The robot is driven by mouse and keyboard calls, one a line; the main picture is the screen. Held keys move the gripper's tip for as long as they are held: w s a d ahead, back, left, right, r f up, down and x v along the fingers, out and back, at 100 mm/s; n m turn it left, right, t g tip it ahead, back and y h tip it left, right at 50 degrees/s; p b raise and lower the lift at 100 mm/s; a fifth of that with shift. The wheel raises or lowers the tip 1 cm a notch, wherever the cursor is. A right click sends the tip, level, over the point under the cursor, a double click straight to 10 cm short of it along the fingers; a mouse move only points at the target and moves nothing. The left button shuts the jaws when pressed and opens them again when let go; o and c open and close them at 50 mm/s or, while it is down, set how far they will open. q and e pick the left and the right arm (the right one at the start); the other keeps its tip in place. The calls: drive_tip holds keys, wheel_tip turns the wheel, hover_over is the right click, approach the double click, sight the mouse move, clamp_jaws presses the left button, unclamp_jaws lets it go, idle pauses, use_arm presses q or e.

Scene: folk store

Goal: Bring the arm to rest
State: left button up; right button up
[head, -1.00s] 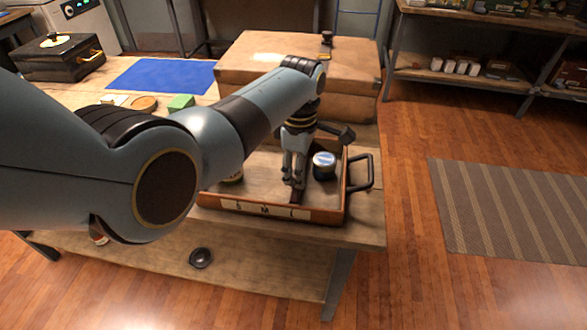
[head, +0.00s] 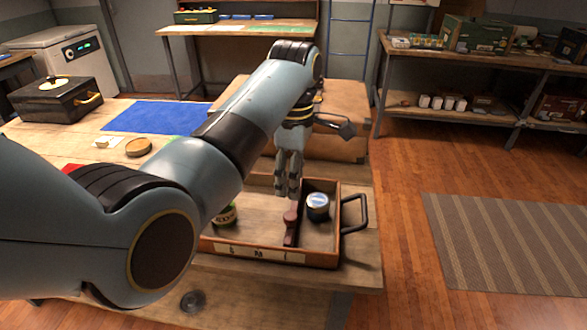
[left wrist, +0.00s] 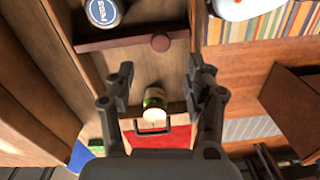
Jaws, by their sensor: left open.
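My left gripper (head: 288,186) is open and empty above the wooden tray (head: 340,252), just over its dark red divider (head: 291,236). The divider's round knob also shows in the left wrist view (left wrist: 160,42), beyond the spread fingers (left wrist: 160,70). A round tin with a blue and white lid (head: 318,207) stands in the tray's right compartment; its lid shows in the left wrist view (left wrist: 103,12). A green jar (head: 225,216) stands in the left part, partly hidden by my arm. My right gripper is not in view.
A large wooden chest (head: 345,133) stands close behind the tray. A black handle (head: 355,215) sticks out at the tray's right. A blue mat (head: 155,117), a round wooden dish (head: 139,147) and a black case (head: 57,98) are on the left.

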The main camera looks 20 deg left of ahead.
use_arm(q)
drive_tip(key=shift+r, duration=1)
